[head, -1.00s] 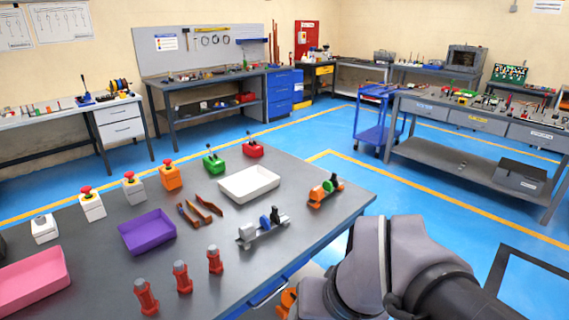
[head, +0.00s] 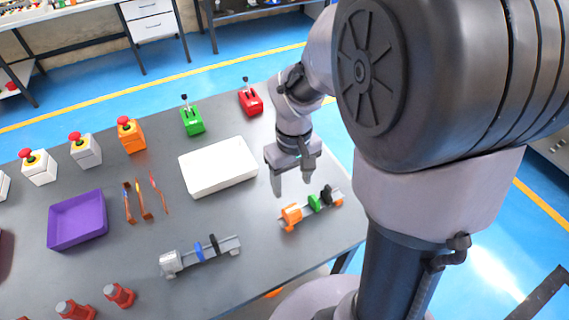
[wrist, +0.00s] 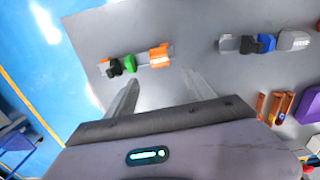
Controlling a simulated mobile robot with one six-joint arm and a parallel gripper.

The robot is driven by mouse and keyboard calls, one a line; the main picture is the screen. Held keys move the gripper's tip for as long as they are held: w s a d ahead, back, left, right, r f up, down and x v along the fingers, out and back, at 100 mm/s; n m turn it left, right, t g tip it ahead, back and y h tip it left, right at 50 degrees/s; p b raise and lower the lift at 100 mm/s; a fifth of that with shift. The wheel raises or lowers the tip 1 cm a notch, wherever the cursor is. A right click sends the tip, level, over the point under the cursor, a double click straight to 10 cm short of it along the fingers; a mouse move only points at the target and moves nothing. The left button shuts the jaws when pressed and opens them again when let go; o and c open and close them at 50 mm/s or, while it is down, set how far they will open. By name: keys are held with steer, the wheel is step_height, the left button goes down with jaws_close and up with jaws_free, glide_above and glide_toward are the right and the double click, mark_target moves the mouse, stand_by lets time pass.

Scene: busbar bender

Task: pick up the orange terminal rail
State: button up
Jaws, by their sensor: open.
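The orange terminal rail (head: 312,208) lies on the grey table near its right edge, with an orange end block, a green block and a black block on a metal rail. It also shows in the wrist view (wrist: 136,61), ahead of the fingers and apart from them. My gripper (head: 293,187) is above the table, pointing down, between the white tray and the orange rail. Its two fingers are spread with nothing between them, and both show in the wrist view (wrist: 160,95). A second rail with a grey end block, blue and black blocks (head: 201,255) lies to the left.
A white tray (head: 188,177) stands behind and left of the orange rail. A purple tray (head: 77,243), copper bars (head: 145,200), a green lever switch (head: 193,121) and a red one (head: 250,102) are also on the table. Table around the orange rail is clear.

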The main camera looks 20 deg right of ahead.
mark_target(292, 209)
step_height(292, 209, down, 8)
steer(key=b, duration=0.2)
steer(key=shift+r+b, duration=0.2)
steer(key=shift+b, duration=0.1)
steer(key=f+b, duration=0.3)
steer(key=f, duration=0.2)
steer(key=shift+s+f, duration=0.15)
steer(key=shift+s, duration=0.05)
steer(key=shift+r, duration=0.2)
jaws_close()
